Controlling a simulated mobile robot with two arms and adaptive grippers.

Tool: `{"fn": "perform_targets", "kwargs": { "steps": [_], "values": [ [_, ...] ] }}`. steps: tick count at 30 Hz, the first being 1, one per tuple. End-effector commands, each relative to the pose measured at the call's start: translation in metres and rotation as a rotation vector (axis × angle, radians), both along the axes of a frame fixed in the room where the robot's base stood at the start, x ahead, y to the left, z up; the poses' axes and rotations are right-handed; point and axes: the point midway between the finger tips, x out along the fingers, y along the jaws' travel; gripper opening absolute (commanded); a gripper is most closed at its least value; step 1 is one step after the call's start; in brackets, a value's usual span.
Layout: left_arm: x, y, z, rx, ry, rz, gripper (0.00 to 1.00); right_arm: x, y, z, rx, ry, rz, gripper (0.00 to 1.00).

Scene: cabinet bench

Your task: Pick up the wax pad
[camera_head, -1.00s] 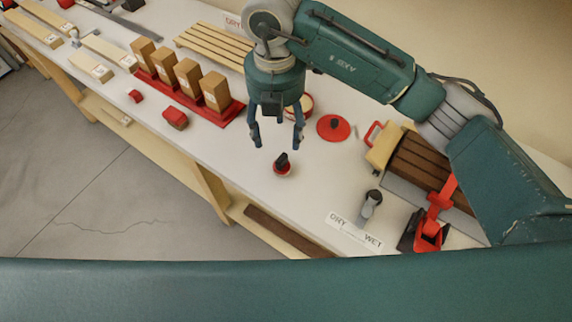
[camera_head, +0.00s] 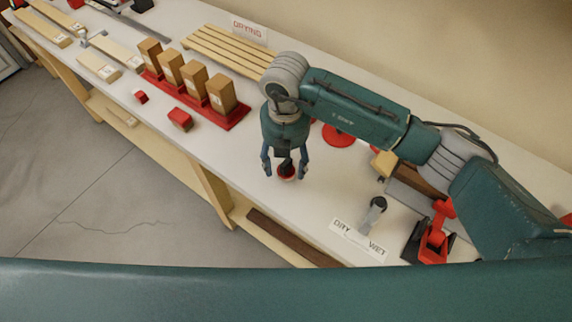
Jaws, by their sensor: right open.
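The wax pad (camera_head: 287,175) looks like a small round red piece with a dark upright knob, standing on the white bench top near its front edge. My right gripper (camera_head: 285,173) is open and points down over it, with one finger on each side of the pad. The gripper partly hides the pad, and I cannot tell whether the fingers touch it. My left gripper is not in view.
A red lid (camera_head: 338,136) lies behind, partly covered by my right arm. A red rack with wooden blocks (camera_head: 221,93) and a red block (camera_head: 180,119) stand left. A grey-handled tool (camera_head: 373,212), a DRY/WET label (camera_head: 357,241) and a red-black device (camera_head: 432,240) are right.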

Motion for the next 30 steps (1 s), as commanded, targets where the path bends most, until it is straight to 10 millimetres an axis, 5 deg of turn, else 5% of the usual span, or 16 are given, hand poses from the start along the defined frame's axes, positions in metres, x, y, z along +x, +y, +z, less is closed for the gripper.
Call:
{"fn": "perform_targets", "kwargs": {
  "steps": [6, 13, 21, 30],
  "values": [
    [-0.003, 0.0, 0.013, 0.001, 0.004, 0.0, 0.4, 0.0, -0.001, -0.023, 0.0, 0.001, 0.0, 0.59],
    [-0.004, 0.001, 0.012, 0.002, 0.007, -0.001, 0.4, 0.001, -0.001, -0.026, 0.001, -0.001, 0.001, 0.59],
    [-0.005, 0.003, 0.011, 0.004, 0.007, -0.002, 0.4, 0.001, -0.001, -0.026, 0.001, -0.001, 0.0, 0.1],
    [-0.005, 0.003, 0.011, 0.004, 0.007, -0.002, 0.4, 0.001, -0.001, -0.025, 0.001, -0.002, 0.0, 0.1]
  ]
}}
